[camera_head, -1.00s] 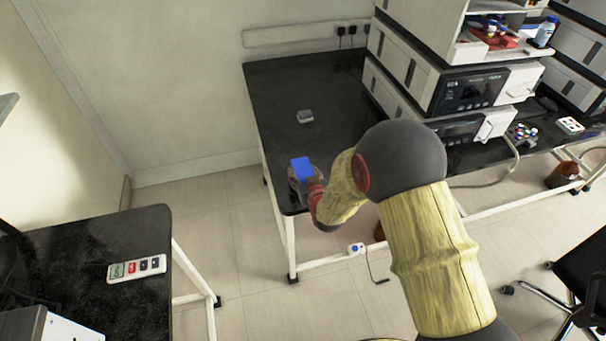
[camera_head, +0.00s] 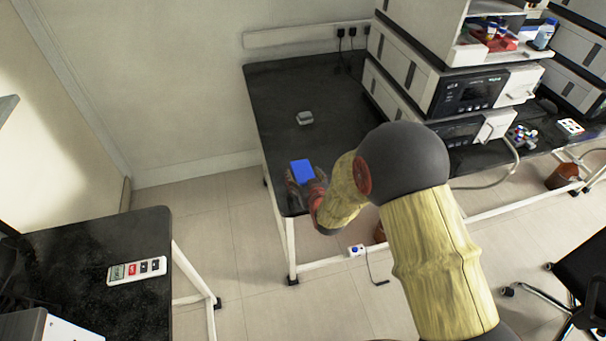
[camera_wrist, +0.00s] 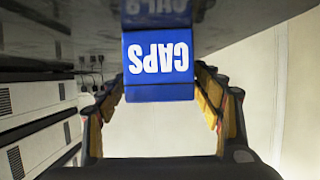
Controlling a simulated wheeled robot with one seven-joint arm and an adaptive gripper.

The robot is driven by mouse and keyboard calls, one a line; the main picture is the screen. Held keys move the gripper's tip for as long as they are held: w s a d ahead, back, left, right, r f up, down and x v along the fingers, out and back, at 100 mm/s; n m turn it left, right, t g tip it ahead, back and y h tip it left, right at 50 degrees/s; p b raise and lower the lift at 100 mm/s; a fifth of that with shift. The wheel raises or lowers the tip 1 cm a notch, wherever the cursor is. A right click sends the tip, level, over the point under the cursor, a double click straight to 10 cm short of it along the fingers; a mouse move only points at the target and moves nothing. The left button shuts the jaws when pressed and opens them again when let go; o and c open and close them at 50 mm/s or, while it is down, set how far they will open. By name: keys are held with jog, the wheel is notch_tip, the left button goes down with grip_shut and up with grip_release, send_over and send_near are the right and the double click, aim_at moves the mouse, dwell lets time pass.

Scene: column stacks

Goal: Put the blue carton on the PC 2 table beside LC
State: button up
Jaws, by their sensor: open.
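The blue carton (camera_head: 302,171) stands near the front left corner of the black table (camera_head: 285,92), left of the stacked lab instruments. In the wrist view the picture is upside down, and the carton (camera_wrist: 158,67) shows a white "CAPS" label. Its reflection meets its base on the glossy tabletop, so it appears to rest there. My gripper (camera_head: 305,184) is at the carton on its near side. In the wrist view my gripper (camera_wrist: 160,82) is open, with one finger on each side of the carton and visible gaps between. The far side of the carton is hidden.
A small grey object (camera_head: 305,117) lies farther back on the same table. The instrument stack (camera_head: 465,92) stands to the right. Another black table (camera_head: 90,265) with a white remote-like device (camera_head: 137,270) is at lower left. Floor lies between the tables.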

jog(key=p+v, duration=0.3)
jog(key=v, duration=0.8)
jog(key=shift+s, duration=0.25)
jog(key=s+d+r+m+g+h, duration=0.1)
jog(key=s+d+r+g, duration=0.15)
jog(key=d+r, duration=0.4)
jog(key=s+d+r+m+g+h, duration=0.1)
jog(key=s+d+r, duration=0.2)
jog(key=r, duration=0.7)
jog(key=s+d+r+g, duration=0.2)
jog(key=s+d+r, duration=0.1)
jog(key=s, duration=0.8)
jog(key=s+d+r+m+g+h, duration=0.1)
jog(key=s+d+r, duration=0.3)
jog(key=s, duration=0.7)
jog(key=shift+s+r+g+h, duration=0.3)
jog(key=shift+s+r+g, duration=0.05)
jog(key=shift+r, duration=0.3)
